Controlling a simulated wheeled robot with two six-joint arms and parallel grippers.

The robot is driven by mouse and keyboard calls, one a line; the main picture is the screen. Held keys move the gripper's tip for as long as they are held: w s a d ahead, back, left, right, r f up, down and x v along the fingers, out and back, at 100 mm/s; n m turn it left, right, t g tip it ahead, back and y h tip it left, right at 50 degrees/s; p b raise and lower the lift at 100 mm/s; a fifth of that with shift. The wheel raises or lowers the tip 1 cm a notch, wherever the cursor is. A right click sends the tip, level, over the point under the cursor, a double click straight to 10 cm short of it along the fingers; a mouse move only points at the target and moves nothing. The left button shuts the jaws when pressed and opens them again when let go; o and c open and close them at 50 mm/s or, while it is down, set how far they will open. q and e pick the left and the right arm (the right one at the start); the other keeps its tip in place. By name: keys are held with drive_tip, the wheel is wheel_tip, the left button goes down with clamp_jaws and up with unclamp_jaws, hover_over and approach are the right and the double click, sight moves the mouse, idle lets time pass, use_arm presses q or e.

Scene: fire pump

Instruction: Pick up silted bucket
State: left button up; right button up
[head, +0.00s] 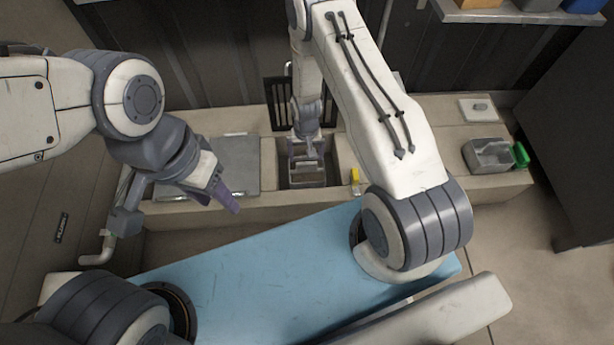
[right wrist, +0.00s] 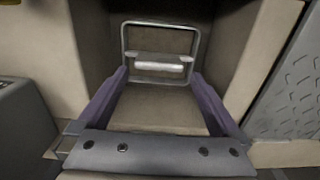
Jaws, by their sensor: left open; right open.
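A grey metal bucket (head: 308,180) sits in the recess in the middle of the stone counter. It appears to be the silted bucket. In the right wrist view its raised wire handle with a pale grip (right wrist: 160,66) shows between my fingers, above a flat brown surface (right wrist: 160,108) that may be silt. My right gripper (head: 306,147) is open and points down over the bucket. Its purple fingers stand on both sides of the handle grip in the wrist view; I cannot tell whether they touch it. My left gripper (head: 222,193) is empty, left of the recess.
A grey metal plate (head: 236,166) covers the counter left of the recess. A yellow item (head: 355,180) stands at the recess's right. A grey open box (head: 488,157) with a green part is further right. A dark grate (head: 279,100) is behind.

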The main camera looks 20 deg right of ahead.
sight(307, 163)
wheel_tip(307, 163, down, 6)
drive_tip(key=b, duration=0.4)
drive_tip(key=shift+s, duration=0.15)
drive_tip(key=shift+r, duration=0.15)
clamp_jaws()
